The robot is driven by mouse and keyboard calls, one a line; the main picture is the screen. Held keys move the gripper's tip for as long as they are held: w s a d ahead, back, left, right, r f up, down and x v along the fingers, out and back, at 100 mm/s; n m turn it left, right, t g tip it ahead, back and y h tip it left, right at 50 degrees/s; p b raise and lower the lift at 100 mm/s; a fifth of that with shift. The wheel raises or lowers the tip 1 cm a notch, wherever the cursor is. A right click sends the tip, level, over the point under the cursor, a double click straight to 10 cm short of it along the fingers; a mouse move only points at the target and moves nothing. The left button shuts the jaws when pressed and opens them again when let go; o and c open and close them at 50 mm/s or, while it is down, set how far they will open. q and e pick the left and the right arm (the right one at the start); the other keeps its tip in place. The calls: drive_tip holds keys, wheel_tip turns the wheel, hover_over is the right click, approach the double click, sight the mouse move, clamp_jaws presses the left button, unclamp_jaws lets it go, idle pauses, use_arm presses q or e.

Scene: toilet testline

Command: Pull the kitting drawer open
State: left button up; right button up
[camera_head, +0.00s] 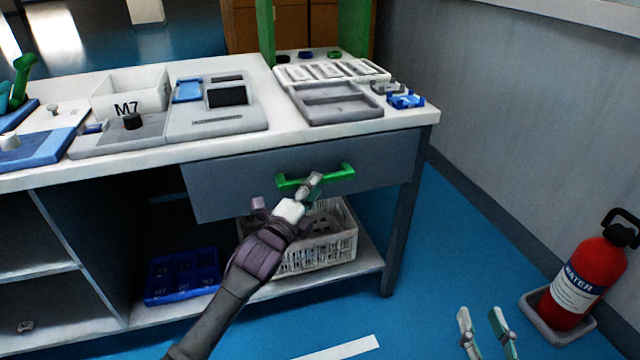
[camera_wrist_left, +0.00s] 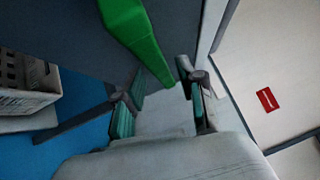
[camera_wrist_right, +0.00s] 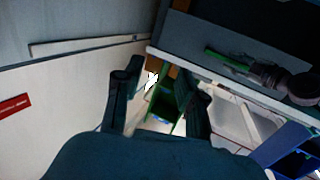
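The kitting drawer (camera_head: 235,185) is a grey front under the white worktop and looks closed. Its green bar handle (camera_head: 335,175) runs across the front and also shows in the left wrist view (camera_wrist_left: 130,28) and the right wrist view (camera_wrist_right: 228,60). My left gripper (camera_head: 308,188) is at the handle's middle in the head view. In the left wrist view its fingers (camera_wrist_left: 163,88) are apart, with the handle just ahead of and between the tips; I cannot tell whether they touch it. My right gripper (camera_head: 487,318) is open and empty, low on the right, away from the drawer.
A white basket (camera_head: 335,240) and a blue bin (camera_head: 182,275) stand on the shelf under the drawer. Trays and a box marked M7 (camera_head: 130,92) sit on the worktop (camera_head: 400,125). A red fire extinguisher (camera_head: 590,280) stands at the right. Blue floor before the drawer is free.

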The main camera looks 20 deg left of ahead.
use_arm(q)
drive_tip(key=shift+b+x, duration=0.3)
drive_tip(key=shift+x, duration=1.4)
use_arm(e)
drive_tip(key=shift+a+r+t+y, duration=0.2)
drive_tip(key=shift+r+t, duration=0.35)
drive_tip(key=shift+r, duration=0.35)
drive_tip(key=shift+a+r+t+y, duration=0.1)
drive_tip(key=shift+r+t+y, duration=0.1)
drive_tip(key=shift+r+t, duration=0.55)
drive_tip(key=shift+r, duration=0.15)
use_arm(q)
clamp_jaws()
